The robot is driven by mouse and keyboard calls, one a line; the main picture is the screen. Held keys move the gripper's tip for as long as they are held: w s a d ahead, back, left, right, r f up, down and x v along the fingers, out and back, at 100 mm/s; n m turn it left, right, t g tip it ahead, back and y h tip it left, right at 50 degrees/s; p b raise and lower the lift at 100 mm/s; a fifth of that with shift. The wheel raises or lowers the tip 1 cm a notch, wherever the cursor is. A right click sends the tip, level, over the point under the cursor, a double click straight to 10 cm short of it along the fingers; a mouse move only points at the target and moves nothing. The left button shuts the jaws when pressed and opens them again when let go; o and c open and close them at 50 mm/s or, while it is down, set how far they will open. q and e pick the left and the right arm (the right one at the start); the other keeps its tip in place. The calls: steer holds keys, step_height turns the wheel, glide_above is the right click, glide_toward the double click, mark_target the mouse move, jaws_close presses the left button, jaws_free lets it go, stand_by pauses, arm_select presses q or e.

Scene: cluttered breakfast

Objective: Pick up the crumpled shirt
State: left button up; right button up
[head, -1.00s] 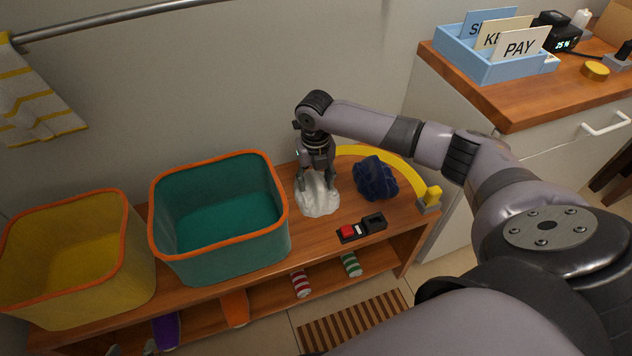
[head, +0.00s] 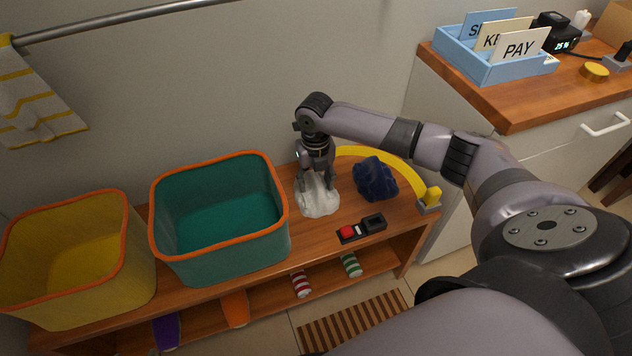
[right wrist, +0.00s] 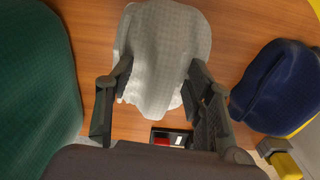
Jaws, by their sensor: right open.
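A white crumpled cloth (head: 318,198), which looks like the shirt, lies on the wooden bench top right of the teal bin. My right gripper (head: 315,182) is directly above it, pointing down, its fingers at either side of the cloth's top. The right wrist view shows the white cloth (right wrist: 163,55) between the open fingers (right wrist: 160,78); firm contact cannot be told. A dark blue crumpled cloth (head: 376,179) lies to the right, apart from the gripper, and shows in the right wrist view too (right wrist: 275,88). My left gripper is not in view.
The teal bin (head: 220,250) with an orange rim stands close left, and a yellow bin (head: 80,295) beyond it. A black box with a red button (head: 348,232) sits in front. A yellow arched strip (head: 395,160) curves behind the blue cloth. The wall is close behind.

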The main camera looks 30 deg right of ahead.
steer(key=shift+c, duration=0.3)
steer(key=shift+s+f, duration=0.1)
jaws_close()
stand_by(0.4)
